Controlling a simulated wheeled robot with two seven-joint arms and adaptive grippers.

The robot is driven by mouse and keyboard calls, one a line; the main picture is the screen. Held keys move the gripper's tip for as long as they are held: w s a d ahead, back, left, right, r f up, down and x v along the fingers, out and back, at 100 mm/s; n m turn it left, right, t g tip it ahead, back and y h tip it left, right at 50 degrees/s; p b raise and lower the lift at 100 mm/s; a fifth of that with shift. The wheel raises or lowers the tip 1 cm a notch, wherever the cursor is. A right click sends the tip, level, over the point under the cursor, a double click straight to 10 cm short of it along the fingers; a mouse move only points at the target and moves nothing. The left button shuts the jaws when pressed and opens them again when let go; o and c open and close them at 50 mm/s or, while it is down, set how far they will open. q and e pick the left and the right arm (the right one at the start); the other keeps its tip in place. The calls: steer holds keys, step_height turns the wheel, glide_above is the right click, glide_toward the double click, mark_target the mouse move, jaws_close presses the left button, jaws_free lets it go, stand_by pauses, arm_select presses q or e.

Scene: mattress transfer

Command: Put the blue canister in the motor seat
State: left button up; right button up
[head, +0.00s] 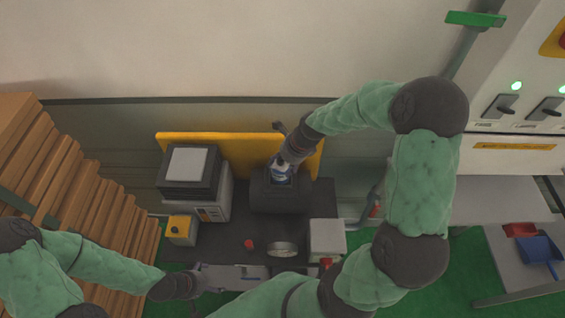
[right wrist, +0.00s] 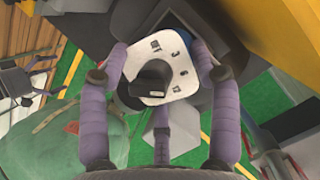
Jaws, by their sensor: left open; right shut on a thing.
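My right gripper (head: 284,168) is over the dark block-like housing (head: 275,200) at the middle of the bench, apparently the motor seat. It is shut on the blue canister (head: 280,176), of which only a small blue and white part shows. In the right wrist view, a white square plate with numbers and a dark knob (right wrist: 155,78) sits between the purple fingers, with a bit of blue behind it. How deep the canister sits in the housing is hidden. My left gripper (head: 198,282) is open near the bench's front edge, away from the canister.
A grey machine with a dark top (head: 190,172) and a small yellow box (head: 181,228) stand left. A red button (head: 249,244), a round dial (head: 283,248) and a pale box (head: 327,238) are in front. A yellow panel (head: 225,146) stands behind. Stacked boards (head: 80,195) lie left.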

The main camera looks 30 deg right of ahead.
steer(key=o, duration=1.6)
steer(key=shift+f, duration=0.1)
steer(key=v, duration=1.2)
